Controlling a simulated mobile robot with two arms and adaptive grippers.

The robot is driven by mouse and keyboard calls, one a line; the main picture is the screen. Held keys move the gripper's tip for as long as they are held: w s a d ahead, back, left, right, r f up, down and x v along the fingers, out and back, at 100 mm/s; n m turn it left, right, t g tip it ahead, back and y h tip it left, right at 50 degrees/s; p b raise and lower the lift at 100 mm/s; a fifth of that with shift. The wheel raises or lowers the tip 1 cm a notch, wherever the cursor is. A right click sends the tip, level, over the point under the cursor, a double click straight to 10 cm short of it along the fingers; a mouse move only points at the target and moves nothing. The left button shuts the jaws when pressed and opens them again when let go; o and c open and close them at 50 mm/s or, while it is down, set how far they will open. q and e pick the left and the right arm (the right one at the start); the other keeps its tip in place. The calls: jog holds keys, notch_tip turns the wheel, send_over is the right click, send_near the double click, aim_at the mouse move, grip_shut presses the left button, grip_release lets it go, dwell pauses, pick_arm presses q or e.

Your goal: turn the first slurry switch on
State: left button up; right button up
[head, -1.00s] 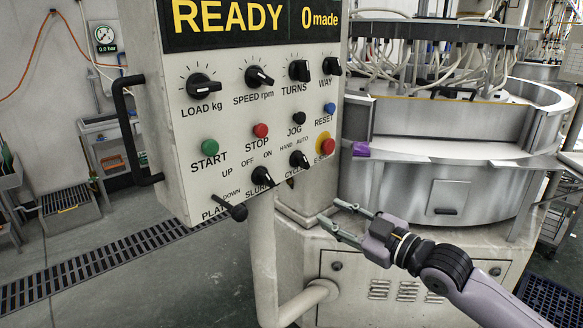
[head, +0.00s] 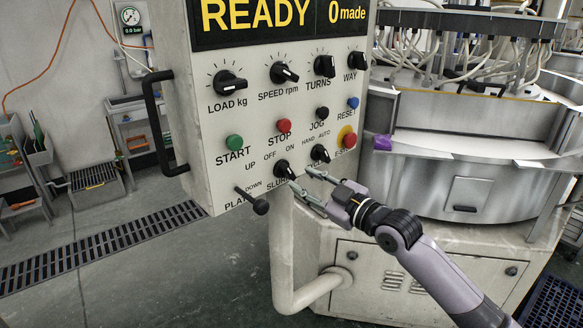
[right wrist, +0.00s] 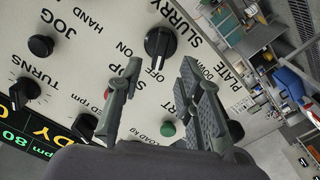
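The slurry switch (head: 284,169) is a black rotary knob low on the pale control panel (head: 222,128), under the OFF and ON marks. It also shows in the right wrist view (right wrist: 160,43), where its white line seems to point toward OFF. My right gripper (head: 308,180) is beside the knob, at its lower right in the head view. In the right wrist view my right gripper (right wrist: 160,70) is open and empty, with its fingers apart and the knob ahead of the gap. I cannot tell whether a fingertip touches the panel. My left gripper is out of view.
The black platen lever (head: 255,203) sticks out at lower left. The red E-stop (head: 348,141) is at upper right. A pipe (head: 285,250) runs below the panel.

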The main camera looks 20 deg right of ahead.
aim_at(291, 173)
jog(key=p+x, duration=0.1)
jog(key=x, duration=0.4)
jog(key=shift+w+a, duration=0.1)
jog(key=shift+w, duration=0.25)
jog(key=shift+c, duration=0.3)
grip_shut()
